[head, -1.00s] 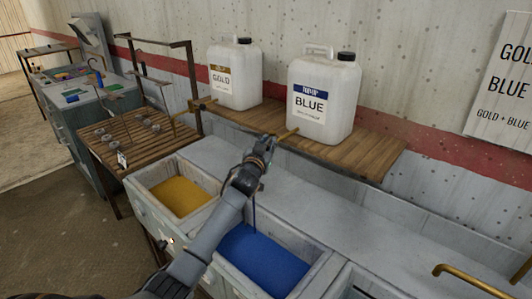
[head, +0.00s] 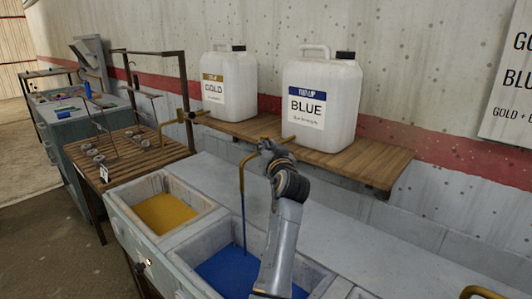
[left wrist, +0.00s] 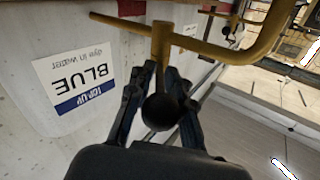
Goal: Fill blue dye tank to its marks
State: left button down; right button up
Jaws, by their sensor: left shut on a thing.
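The white BLUE top-up jug (head: 335,120) stands on a wooden shelf. Its brass tap (head: 241,175) reaches out over the blue dye tank (head: 193,262), and a thin blue stream (head: 244,220) falls from the spout into the blue dye (head: 222,272). My left gripper (head: 268,147) is at the tap; in the left wrist view its fingers (left wrist: 160,100) are shut on the tap's handle with the black ball knob (left wrist: 160,112). My arm hides the right part of the dye. I cannot make out the tank's marks. My right gripper is not in view.
The gold dye tank (head: 125,212) is beside the blue one, at left. The GOLD jug (head: 228,85) stands on the same shelf (head: 385,163). A slatted wooden table (head: 150,155) and a cluttered bench (head: 65,113) are farther left. The grey ledge (head: 340,215) is bare.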

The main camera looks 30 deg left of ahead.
pick_arm(q)
jog(key=shift+d+f, duration=0.1)
jog(key=shift+f, duration=0.4)
jog(key=c, duration=1.4)
grip_release()
jog(key=shift+d+r, duration=0.1)
jog(key=shift+r, duration=5.15)
